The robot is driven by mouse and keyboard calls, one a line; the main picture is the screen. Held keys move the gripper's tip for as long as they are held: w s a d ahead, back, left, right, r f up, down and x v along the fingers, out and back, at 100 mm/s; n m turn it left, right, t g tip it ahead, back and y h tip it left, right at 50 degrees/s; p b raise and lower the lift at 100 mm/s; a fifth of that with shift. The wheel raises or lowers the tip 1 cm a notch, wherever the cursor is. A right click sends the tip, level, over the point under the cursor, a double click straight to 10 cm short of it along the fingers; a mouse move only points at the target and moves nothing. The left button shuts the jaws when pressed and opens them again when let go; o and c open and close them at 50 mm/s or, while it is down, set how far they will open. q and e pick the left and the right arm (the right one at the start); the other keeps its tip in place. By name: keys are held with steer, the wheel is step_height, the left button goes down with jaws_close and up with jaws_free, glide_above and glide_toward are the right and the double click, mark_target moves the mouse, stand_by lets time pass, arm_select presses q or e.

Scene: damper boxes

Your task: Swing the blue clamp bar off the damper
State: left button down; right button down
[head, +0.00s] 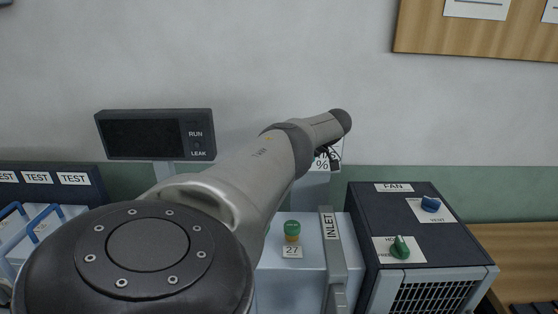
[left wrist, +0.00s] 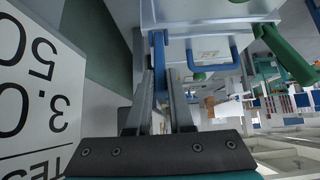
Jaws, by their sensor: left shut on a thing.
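In the left wrist view, a blue bar (left wrist: 159,62), which looks like the clamp bar, runs between the grey fingers of my left gripper (left wrist: 154,48). The gripper is shut on it. The bar meets a pale box (left wrist: 205,15), whose damper I cannot make out. In the head view my left arm crosses the middle and hides much of the bench; the gripper and the held bar cannot be made out there. My right gripper is in neither view.
A blue handle (left wrist: 228,52) and a green cylinder (left wrist: 290,55) are near the gripper. In the head view, a dark FAN box (head: 420,215) with knobs stands right of the INLET strip (head: 330,240). A RUN/LEAK display (head: 150,135) stands behind my arm.

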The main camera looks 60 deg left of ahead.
arm_select(q)
steer(key=shift+f, duration=0.1)
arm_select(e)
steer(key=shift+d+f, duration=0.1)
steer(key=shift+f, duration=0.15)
arm_select(q)
steer(key=c, duration=0.8)
jaws_free()
steer(key=shift+w, duration=0.1)
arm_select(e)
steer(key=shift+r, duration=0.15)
